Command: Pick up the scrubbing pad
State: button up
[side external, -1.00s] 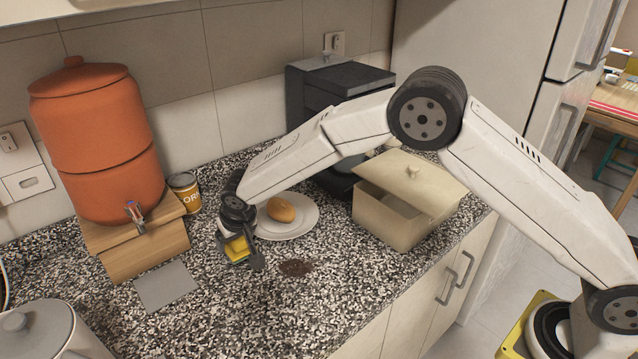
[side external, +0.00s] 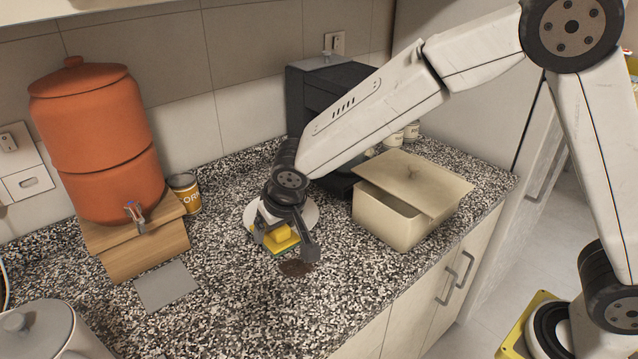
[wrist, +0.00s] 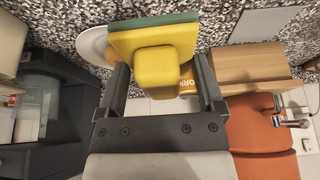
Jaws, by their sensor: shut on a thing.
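The scrubbing pad (side external: 283,237) has a yellow body with a raised yellow grip and a green underside. My gripper (side external: 283,243) is shut on it, with one finger on each side, near the dark brown stain (side external: 296,268) on the counter. In the wrist view the pad (wrist: 155,68) sits between the two fingers of my gripper (wrist: 158,70), its green side facing the speckled counter. I cannot tell whether the pad touches the counter. The white plate (side external: 311,215) is behind my gripper and mostly hidden by it.
A beige box with a tilted lid (side external: 400,215) stands to the right. An orange clay dispenser (side external: 100,140) on a wooden stand (side external: 140,255) and a yellow can (side external: 185,193) are at left. A grey mat (side external: 166,286) lies in front. The front middle of the counter (side external: 260,315) is clear.

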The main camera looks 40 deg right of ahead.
jog(key=shift+s+d+r, duration=0.2)
jog(key=shift+s+r, duration=0.1)
jog(key=shift+s, duration=0.3)
jog(key=shift+s+d+r, duration=0.15)
jog(key=shift+s+r, duration=0.1)
jog(key=shift+s, duration=0.35)
jog(key=o, duration=0.4)
jog(key=shift+c, duration=1.3)
jog(key=shift+w+d+f, duration=0.1)
jog(key=shift+d, duration=0.05)
